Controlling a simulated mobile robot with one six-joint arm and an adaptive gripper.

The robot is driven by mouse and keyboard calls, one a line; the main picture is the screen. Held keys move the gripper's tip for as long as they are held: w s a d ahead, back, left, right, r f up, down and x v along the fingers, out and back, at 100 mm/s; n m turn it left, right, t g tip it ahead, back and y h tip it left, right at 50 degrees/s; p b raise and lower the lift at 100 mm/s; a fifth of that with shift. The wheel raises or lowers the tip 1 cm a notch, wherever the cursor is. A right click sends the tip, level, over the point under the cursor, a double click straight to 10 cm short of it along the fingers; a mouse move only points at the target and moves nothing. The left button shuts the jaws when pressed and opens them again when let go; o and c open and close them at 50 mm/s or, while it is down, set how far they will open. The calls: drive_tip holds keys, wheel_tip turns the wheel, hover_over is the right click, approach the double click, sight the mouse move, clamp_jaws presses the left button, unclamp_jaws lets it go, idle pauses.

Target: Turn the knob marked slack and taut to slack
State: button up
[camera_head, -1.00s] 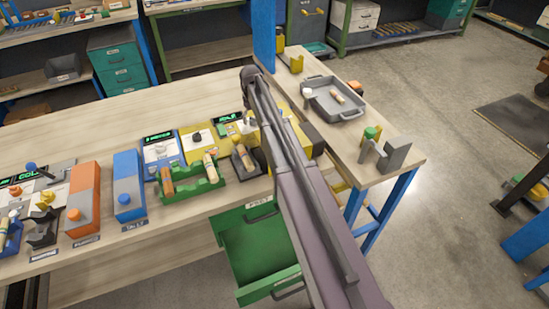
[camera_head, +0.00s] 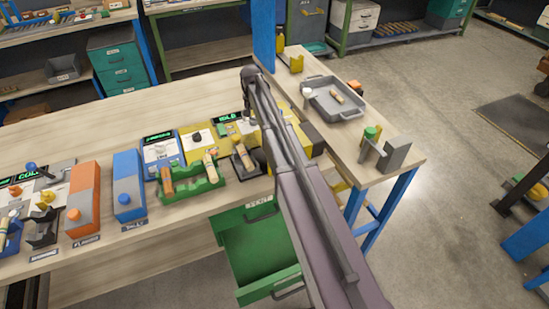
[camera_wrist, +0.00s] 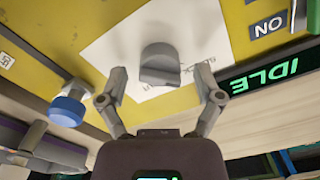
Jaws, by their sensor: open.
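In the wrist view a grey knob (camera_wrist: 160,65) with a raised grip stands on a white label (camera_wrist: 112,55) on a yellow panel (camera_wrist: 195,22). My gripper (camera_wrist: 161,86) is open, one finger at each side of the knob, with gaps visible between fingers and knob. In the head view my arm hides the knob and much of its yellow unit.
A display reading IDLE (camera_wrist: 265,75) and a blue button (camera_wrist: 67,110) flank the knob. The head view shows a green rack (camera_head: 190,182) with wooden pieces, a blue box (camera_head: 127,190), an orange box (camera_head: 82,200), a grey tray (camera_head: 318,86) and an open green drawer (camera_head: 262,250).

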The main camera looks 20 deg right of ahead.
drive_tip(key=m, duration=0.6)
drive_tip(key=shift+d, duration=0.1)
wheel_tip(320, 180, up, 14)
drive_tip(key=p, duration=1.4)
drive_tip(key=s+f+n+b, duration=0.3)
drive_tip(key=s+n, duration=0.1)
drive_tip(key=s, duration=1.1)
drive_tip(key=s+f+n+b, duration=0.2)
drive_tip(key=s+n, duration=0.3)
drive_tip(key=s, duration=1)
drive_tip(key=shift+s+f+n+b, duration=0.2)
drive_tip(key=shift+f+n+b, duration=0.1)
drive_tip(key=shift+f+b, duration=0.1)
drive_tip(key=shift+s, duration=0.1)
drive_tip(key=shift+s, duration=0.65)
